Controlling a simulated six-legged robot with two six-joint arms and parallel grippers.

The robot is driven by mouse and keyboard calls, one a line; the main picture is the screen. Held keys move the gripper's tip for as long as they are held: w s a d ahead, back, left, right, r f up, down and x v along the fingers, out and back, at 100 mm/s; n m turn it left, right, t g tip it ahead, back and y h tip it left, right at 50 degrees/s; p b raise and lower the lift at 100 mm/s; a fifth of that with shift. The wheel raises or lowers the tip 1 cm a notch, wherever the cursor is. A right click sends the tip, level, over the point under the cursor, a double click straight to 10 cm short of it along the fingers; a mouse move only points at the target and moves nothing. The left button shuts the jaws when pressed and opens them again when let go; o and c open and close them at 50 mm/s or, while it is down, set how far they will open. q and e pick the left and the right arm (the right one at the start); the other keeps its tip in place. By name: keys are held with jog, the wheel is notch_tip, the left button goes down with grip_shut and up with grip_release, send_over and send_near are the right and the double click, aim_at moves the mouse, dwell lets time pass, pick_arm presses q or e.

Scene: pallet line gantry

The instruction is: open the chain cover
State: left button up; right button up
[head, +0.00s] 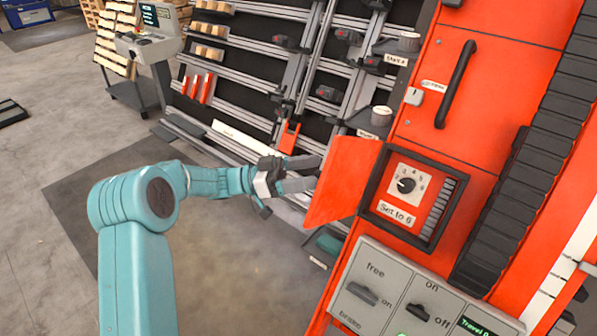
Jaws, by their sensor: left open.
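A red panel (492,80) with a long black bar handle (456,84) sits flush and shut in the red machine front; its small label is too small to read, so I cannot confirm it is the chain cover. A small grey latch (413,96) sits at its left edge. Below it a small red door (345,180) stands swung open to the left of a dark-framed recess with a dial (406,185) marked "Set to 6". My left gripper (314,174) is open, its fingers beside that door's outer edge; I cannot tell whether they touch. My right gripper is out of view.
A grey switch panel (400,300) with free/brake and on/off levers is below the recess. A black chain track (540,150) runs along the right. A slanted rail rack (270,70) with blocks stands behind. Grey floor (40,230) is clear at left.

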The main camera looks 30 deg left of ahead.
pick_arm(q)
jog(key=o, duration=0.3)
jog(key=shift+w+d+f, duration=0.25)
jog(key=shift+w+f, duration=0.15)
jog(key=shift+w, duration=0.1)
jog(key=shift+s+a+r, duration=0.1)
jog(key=shift+s+a, duration=0.05)
jog(key=shift+s, duration=0.05)
jog(key=shift+c, duration=0.4)
jog(key=shift+s+a, duration=0.2)
jog(key=c, duration=0.3)
jog(key=shift+w, duration=0.15)
jog(key=shift+d+r, duration=0.1)
jog(key=b+v, duration=0.2)
jog(key=v, duration=1.4)
jog(key=shift+s+a, duration=0.25)
jog(key=shift+s, duration=0.05)
